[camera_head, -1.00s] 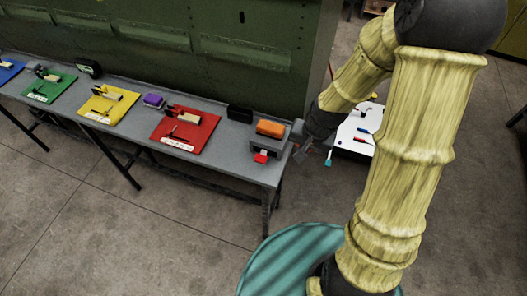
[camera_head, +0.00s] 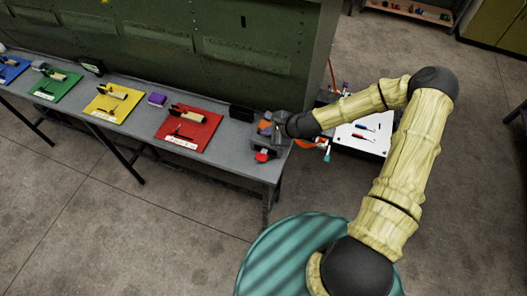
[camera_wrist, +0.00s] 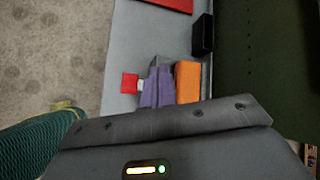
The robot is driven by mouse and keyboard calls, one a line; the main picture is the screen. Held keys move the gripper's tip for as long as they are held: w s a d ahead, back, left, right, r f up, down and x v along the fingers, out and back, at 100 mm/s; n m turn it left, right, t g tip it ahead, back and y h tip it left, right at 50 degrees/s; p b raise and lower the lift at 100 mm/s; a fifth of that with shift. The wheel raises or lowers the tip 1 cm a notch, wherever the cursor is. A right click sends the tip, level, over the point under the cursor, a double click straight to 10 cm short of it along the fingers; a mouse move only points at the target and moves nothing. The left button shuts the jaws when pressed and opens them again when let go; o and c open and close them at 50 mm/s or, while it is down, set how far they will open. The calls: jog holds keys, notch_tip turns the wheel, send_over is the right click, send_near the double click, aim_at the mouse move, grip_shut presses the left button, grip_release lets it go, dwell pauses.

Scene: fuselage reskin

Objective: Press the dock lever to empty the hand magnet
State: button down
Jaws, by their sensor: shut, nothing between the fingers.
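The dock (camera_head: 255,143) is a small grey stand at the right end of the bench. Its red lever (camera_head: 262,156) sticks out at the front, and the lever also shows in the wrist view (camera_wrist: 130,83). An orange block (camera_wrist: 187,82), apparently the hand magnet, sits on the dock. In the head view it is partly covered by my gripper (camera_head: 267,128), which is right over or beside the dock. In the wrist view two purple-grey strips side by side, apparently my closed fingers, lie between lever and orange block. Contact with the lever cannot be told.
The grey bench (camera_head: 225,152) carries red (camera_head: 188,128), yellow (camera_head: 114,103), green and blue mats with tools. A purple block (camera_head: 157,98) and a black box (camera_head: 241,113) stand along its back. A green panel rises behind. A white-topped table (camera_head: 361,137) stands to the right.

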aim_at(266, 155)
jog(key=f+b, duration=0.2)
jog(key=f, duration=0.1)
jog(key=f+b, duration=0.2)
jog(key=f, duration=0.1)
jog(key=s+f+b, duration=0.1)
jog(key=f+b, duration=0.1)
jog(key=f, duration=0.1)
jog(key=shift+a+b, duration=0.15)
jog(key=shift+b, duration=0.15)
dwell(2.1)
jog(key=shift+f, duration=0.35)
jog(key=shift+f+b, duration=0.95)
dwell(1.2)
jog(key=shift+r+p, duration=1.05)
jog(key=shift+r, duration=0.35)
jog(key=shift+w, duration=0.1)
jog(key=shift+w+r+p, duration=0.2)
jog(key=shift+r+p, duration=1.65)
jog(key=shift+r, duration=0.65)
